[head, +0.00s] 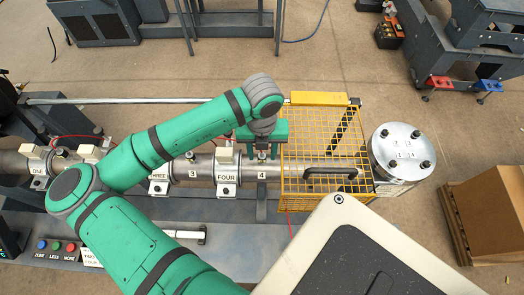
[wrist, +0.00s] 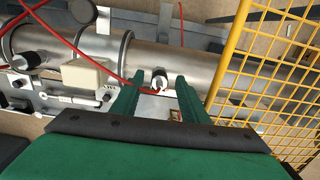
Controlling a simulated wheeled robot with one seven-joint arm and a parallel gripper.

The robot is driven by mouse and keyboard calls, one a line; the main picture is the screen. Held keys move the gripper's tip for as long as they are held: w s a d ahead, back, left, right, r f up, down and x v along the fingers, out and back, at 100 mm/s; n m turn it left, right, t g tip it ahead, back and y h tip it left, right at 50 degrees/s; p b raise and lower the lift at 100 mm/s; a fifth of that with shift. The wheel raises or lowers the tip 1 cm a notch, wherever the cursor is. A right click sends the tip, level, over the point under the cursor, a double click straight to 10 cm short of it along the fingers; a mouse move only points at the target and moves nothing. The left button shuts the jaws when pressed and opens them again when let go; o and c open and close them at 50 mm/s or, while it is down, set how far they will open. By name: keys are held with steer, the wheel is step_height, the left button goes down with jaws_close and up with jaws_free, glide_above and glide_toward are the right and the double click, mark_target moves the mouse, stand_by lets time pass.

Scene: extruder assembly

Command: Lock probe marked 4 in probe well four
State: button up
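In the head view the metal barrel (head: 205,167) runs left to right, with a plate marked 4 (head: 262,174) just right of the band labelled FOUR (head: 227,178). My gripper (head: 262,153) is over the barrel beside that plate. In the wrist view its green fingers (wrist: 156,92) are apart. A short black fitting with a pale end (wrist: 158,77) shows on the barrel between and just beyond the fingertips. I cannot tell whether they touch it. A red cable (wrist: 118,80) runs close to it. Whether it is the probe, the well or both, and whether it is locked, cannot be told.
A yellow mesh guard (head: 300,190) with a black handle stands close on the right of my gripper. A round bolted metal flange (head: 403,150) is beyond it. A pale terminal box (wrist: 85,73) and another black fitting (wrist: 27,60) lie left along the barrel.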

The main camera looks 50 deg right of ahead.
step_height(320, 180, up, 11)
stand_by(0.6)
steer(key=shift+f, duration=0.1)
